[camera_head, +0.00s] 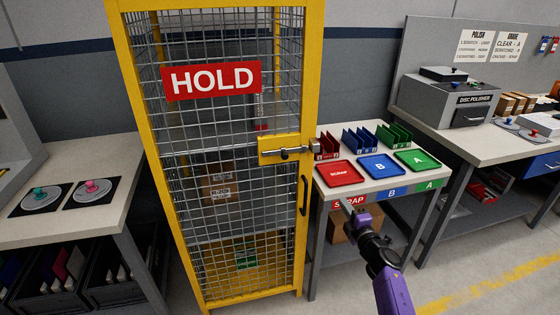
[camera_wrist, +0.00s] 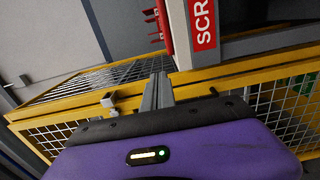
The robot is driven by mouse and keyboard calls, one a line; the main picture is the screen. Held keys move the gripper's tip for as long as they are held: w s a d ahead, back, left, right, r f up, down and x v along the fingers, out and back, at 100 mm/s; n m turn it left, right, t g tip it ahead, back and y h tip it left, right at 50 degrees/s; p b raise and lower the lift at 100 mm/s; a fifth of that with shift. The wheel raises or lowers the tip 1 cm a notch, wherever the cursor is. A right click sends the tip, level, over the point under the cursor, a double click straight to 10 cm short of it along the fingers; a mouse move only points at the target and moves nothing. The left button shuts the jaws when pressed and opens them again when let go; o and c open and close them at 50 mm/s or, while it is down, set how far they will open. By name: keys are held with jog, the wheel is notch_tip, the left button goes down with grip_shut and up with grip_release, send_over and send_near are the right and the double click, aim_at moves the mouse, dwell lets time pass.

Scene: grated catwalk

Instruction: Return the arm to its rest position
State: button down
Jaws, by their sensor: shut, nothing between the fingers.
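My gripper (camera_head: 352,206) is at the end of my purple and black arm, in front of the sorting table's front edge in the head view. In the wrist view my gripper's fingers (camera_wrist: 157,92) are together with nothing between them. The yellow mesh cage (camera_head: 222,160) with a red HOLD sign (camera_head: 211,80) stands to the left of my gripper, its door closed. The cage's yellow frame and mesh also show behind the fingers in the wrist view (camera_wrist: 70,128). I cannot tell the exact gap between the fingertips and the table edge.
The sorting table (camera_head: 375,182) carries a red tray (camera_head: 339,173), a blue tray (camera_head: 379,166) and a green tray (camera_head: 417,159). A disc polisher (camera_head: 455,103) sits on the right bench. The left bench (camera_head: 60,165) holds two discs. Open floor lies at the lower right.

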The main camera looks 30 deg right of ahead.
jog(key=s+r+m+t+h, duration=0.1)
jog(key=s+r+m+h, duration=0.1)
jog(key=s+r+m, duration=0.4)
jog(key=s+a+r+m+g+y, duration=0.1)
jog(key=s+a+m+y, duration=0.3)
jog(key=s+a, duration=1.4)
jog(key=s+a+r+m+g+y, duration=0.2)
jog(key=s+a+r+m+y, duration=0.1)
jog(key=s+a, duration=1.6)
jog(key=shift+s+a+m+y, duration=0.2)
jog(key=shift+s+m+y, duration=0.25)
jog(key=shift+s, duration=0.6)
